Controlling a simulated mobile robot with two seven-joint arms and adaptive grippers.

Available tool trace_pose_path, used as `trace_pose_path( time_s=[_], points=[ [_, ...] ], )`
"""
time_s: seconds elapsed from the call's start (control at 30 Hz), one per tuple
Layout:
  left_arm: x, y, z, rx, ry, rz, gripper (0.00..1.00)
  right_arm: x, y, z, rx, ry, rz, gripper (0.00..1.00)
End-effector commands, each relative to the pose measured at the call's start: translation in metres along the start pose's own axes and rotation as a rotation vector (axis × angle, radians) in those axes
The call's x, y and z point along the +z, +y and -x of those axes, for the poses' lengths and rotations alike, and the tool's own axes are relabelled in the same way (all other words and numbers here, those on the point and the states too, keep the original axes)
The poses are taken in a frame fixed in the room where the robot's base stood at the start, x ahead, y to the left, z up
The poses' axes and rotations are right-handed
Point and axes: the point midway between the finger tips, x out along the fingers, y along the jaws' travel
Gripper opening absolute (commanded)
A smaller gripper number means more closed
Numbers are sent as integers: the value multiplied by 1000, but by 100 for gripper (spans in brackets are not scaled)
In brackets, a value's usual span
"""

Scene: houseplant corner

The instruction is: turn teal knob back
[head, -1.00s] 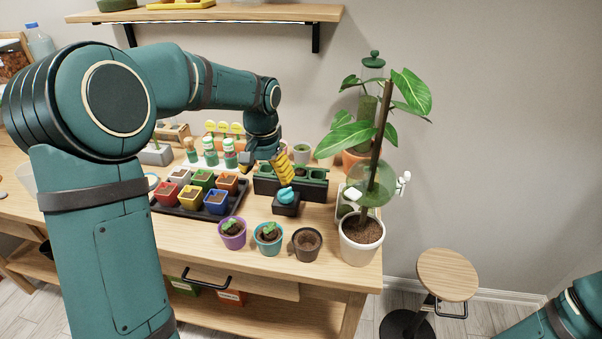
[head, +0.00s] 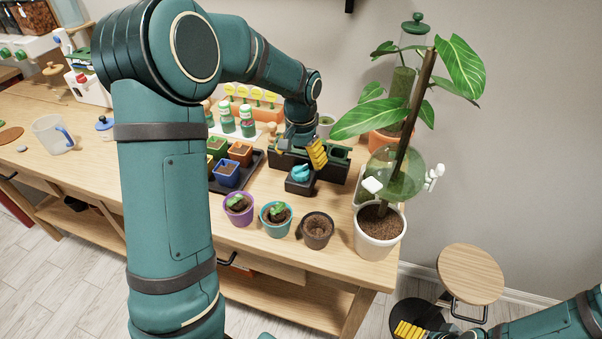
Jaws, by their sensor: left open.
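The teal knob (head: 301,172) sits on top of a small black box (head: 300,186) on the wooden table. My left gripper (head: 300,160) points down just behind and above the knob, with its jaws open. One yellow finger shows at the knob's upper right, and the other is mostly hidden. I cannot tell whether a finger touches the knob. My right gripper (head: 410,329) shows only in part at the bottom edge, away from the table, and its jaw opening is unclear.
In front of the box stand a purple pot (head: 238,211), a teal pot (head: 276,219) and a dark pot (head: 316,231). A white pot (head: 379,236) with a tall staked plant is at the right. A dark planter (head: 335,168) is behind the knob. A stool (head: 469,274) stands beyond the table.

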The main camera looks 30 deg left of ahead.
Motion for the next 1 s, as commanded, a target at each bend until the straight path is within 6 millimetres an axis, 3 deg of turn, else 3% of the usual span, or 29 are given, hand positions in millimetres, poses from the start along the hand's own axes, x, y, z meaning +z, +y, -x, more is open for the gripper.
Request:
trace_pose_path(
  time_s=[0.1, 0.3, 0.7, 0.9, 1.0],
  points=[
    [1, 0, -23, 0, -3, 0, 82, 0, 2, -7, 0, 3, 0, 90],
    [0, 0, -43, 0, -1, 0, 82, -1, 4, -11, 0, 6, 1, 90],
    [0, 0, -47, 0, 0, 0, 82, -2, 4, -11, 0, 7, 1, 90],
    [0, 0, -47, 0, 0, 0, 12, -2, 4, -11, 0, 7, 1, 90],
    [0, 0, -47, 0, 0, 0, 9, -2, 4, -11, 0, 6, 1, 90]
  ],
)
